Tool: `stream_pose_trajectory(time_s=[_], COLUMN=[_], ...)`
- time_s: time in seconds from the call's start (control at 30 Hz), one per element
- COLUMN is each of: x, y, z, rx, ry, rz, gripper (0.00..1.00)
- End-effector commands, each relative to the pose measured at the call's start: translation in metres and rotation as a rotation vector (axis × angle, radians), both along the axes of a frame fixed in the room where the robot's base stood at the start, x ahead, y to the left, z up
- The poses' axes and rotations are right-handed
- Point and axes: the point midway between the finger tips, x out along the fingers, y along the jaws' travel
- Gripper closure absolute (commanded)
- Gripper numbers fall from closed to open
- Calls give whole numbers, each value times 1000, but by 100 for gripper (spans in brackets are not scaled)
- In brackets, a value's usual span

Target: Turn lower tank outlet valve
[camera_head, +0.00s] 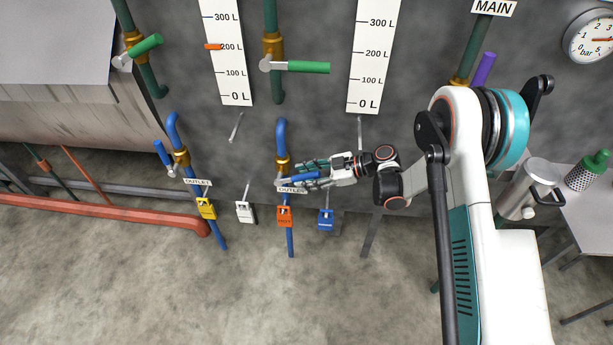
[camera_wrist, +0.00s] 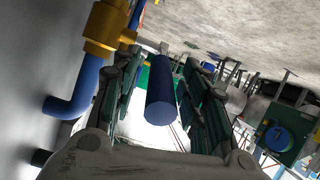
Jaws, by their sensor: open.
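The outlet valve at the middle of the wall has a brass body (camera_head: 282,164) on a blue pipe (camera_head: 281,133). The OUTLET label below it is partly covered. My gripper (camera_head: 305,173) reaches in from the right at this valve. In the wrist view the valve's blue handle (camera_wrist: 161,95) lies between the two open fingers (camera_wrist: 163,100), with a gap visible on either side. The brass body also shows there at upper left (camera_wrist: 106,27). A second outlet valve (camera_head: 180,157) with a blue handle (camera_head: 164,154) is further left, apart from my gripper.
Green-handled valves (camera_head: 295,66) are above, beside level scales (camera_head: 375,50). A red pipe (camera_head: 100,208) runs at left. A table (camera_head: 590,205) stands at right. The front floor is clear.

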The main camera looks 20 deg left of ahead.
Motion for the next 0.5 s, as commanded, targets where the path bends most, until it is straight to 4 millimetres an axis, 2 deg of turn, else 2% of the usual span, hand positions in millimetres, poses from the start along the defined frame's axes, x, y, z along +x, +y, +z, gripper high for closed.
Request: stream_pose_trajectory(time_s=[0.17,0.27,0.5], x=[1,3,14], y=[-3,-12,-54], z=[1,5,23], rx=[-1,-1,-1], ry=[-1,0,1], rz=[-1,-1,-4], gripper=[60,60,60])
